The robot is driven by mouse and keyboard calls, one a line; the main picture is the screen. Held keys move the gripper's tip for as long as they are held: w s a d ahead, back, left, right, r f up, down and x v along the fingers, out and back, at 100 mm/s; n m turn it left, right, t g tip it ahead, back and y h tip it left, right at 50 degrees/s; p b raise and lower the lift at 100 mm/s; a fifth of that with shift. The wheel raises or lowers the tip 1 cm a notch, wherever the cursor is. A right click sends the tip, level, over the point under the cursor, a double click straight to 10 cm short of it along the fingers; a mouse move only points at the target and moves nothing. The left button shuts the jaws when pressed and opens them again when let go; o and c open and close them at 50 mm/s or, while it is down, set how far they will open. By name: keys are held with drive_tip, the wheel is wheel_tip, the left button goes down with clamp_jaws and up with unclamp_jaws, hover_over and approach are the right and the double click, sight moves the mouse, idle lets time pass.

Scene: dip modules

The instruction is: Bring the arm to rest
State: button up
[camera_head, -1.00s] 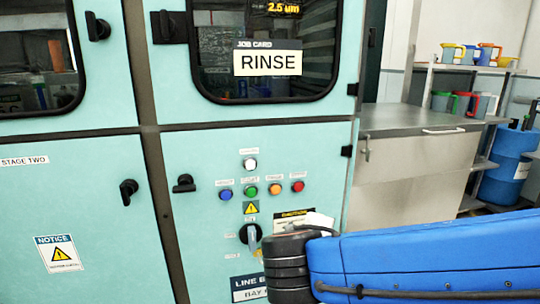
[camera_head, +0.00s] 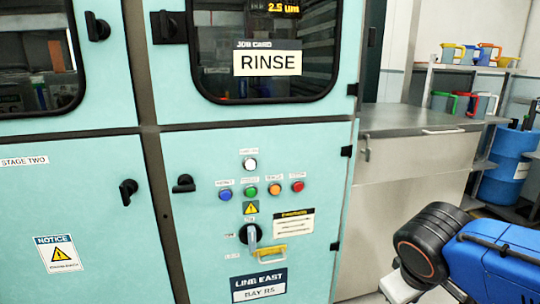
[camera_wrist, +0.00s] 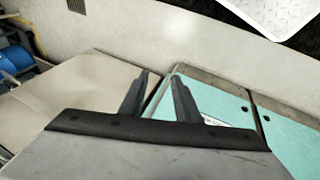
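My blue arm (camera_head: 480,255) with its dark rounded joint (camera_head: 425,240) is at the lower right of the head view, to the right of the teal cabinet's control panel. In the wrist view my gripper (camera_wrist: 160,76) shows two dark fingers with a gap between them and nothing held. The fingers appear in front of the top of a pale cabinet and teal panels, apart from them as far as I can tell.
Beyond are a shelf of jugs (camera_head: 470,53) and a blue drum (camera_head: 510,160).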

drive_tip(key=shift+s+d+f+m+t+y, duration=0.1)
drive_tip(key=shift+s+d+m+t+y, duration=0.1)
drive_tip(key=shift+s+m+y, duration=0.7)
drive_tip(key=shift+s+d+m+t+y, duration=0.15)
drive_tip(key=shift+s+m+y, duration=0.4)
drive_tip(key=shift+m, duration=0.55)
drive_tip(key=shift+s, duration=0.1)
